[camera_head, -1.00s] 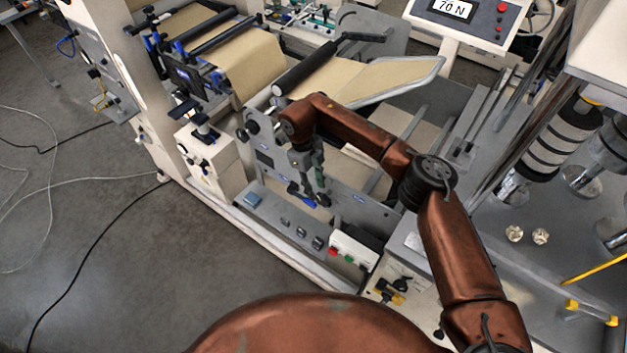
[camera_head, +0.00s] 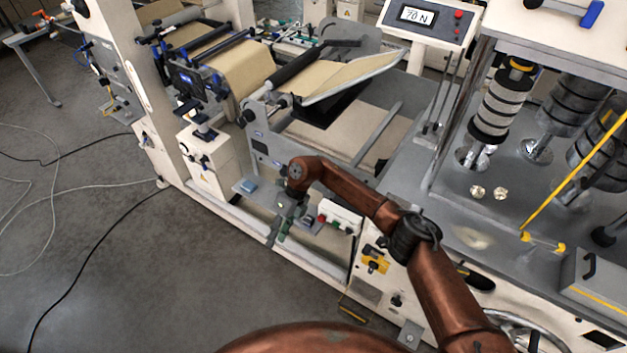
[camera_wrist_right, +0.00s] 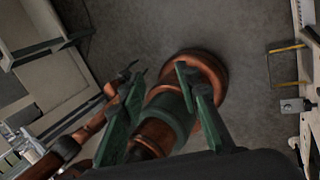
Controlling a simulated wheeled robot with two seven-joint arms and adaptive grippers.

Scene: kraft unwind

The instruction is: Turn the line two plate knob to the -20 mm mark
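A pale triangular plate (camera_head: 350,75) stands behind a black roller on the machine in the head view. A dark round knob (camera_head: 248,116) sits on the grey side panel below it. I cannot tell whether this is the line two plate knob, and no millimetre scale is readable. My right gripper (camera_head: 284,232) points down in front of the machine, below and apart from that knob. In the right wrist view its two green fingers (camera_wrist_right: 164,100) are spread, with no object held between them. A second copper arm, apparently my left, shows there with a small dark gripper (camera_wrist_right: 127,78).
A 70 N display (camera_head: 418,15) stands at the back. Grey floor (camera_head: 130,260) is open at left, with loose cables.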

